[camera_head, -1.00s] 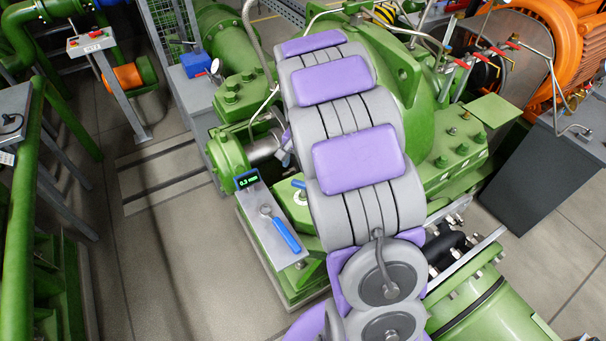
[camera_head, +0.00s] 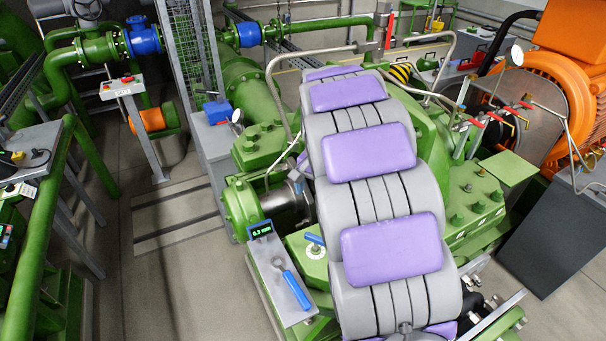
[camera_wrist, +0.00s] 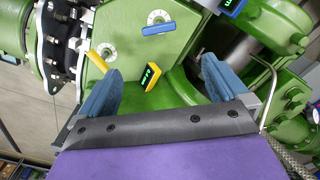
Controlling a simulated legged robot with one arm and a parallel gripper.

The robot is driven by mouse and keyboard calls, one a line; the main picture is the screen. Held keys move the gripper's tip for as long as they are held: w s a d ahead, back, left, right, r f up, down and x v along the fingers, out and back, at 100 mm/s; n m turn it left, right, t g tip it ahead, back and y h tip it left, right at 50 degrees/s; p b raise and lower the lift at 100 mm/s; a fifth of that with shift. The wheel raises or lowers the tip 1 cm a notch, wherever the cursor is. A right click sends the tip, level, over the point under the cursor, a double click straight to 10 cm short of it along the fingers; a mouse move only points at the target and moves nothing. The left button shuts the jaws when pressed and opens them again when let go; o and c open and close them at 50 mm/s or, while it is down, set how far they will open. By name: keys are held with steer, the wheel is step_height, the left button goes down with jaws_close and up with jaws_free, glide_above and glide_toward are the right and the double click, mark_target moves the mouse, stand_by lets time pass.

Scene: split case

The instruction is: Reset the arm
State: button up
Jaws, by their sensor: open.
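My arm, grey with purple pads, reaches forward through the middle of the head view, and its far end hides my gripper there. In the wrist view my gripper (camera_wrist: 160,88) shows two blue fingers spread wide apart. Nothing is between the fingertips. Beyond them is the green machine casing (camera_wrist: 130,75), with a small dark gauge with a lit display (camera_wrist: 149,75) and a yellow handle (camera_wrist: 102,62) in sight. A blue handle (camera_wrist: 172,29) lies across a round white dial above.
A grey shelf (camera_head: 262,262) on the machine holds a blue-handled wrench (camera_head: 294,286) and a digital gauge (camera_head: 261,230). An orange motor (camera_head: 558,100) stands right. A green pipe railing (camera_head: 40,240) runs along the left. The floor (camera_head: 165,280) between railing and machine is clear.

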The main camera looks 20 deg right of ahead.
steer(key=s+a+f+n+b, duration=0.2)
steer(key=s+a+n, duration=0.1)
steer(key=s, duration=0.7)
steer(key=s+a+f+n+g+b, duration=0.1)
steer(key=s+a+f+n+b, duration=0.1)
steer(key=s+a, duration=0.4)
steer(key=s+a+f+n+b, duration=0.2)
steer(key=s+a+n, duration=0.3)
steer(key=s, duration=1.1)
steer(key=shift+s+a+g+b, duration=0.2)
steer(key=shift+g+b, duration=0.2)
steer(key=shift+b, duration=0.45)
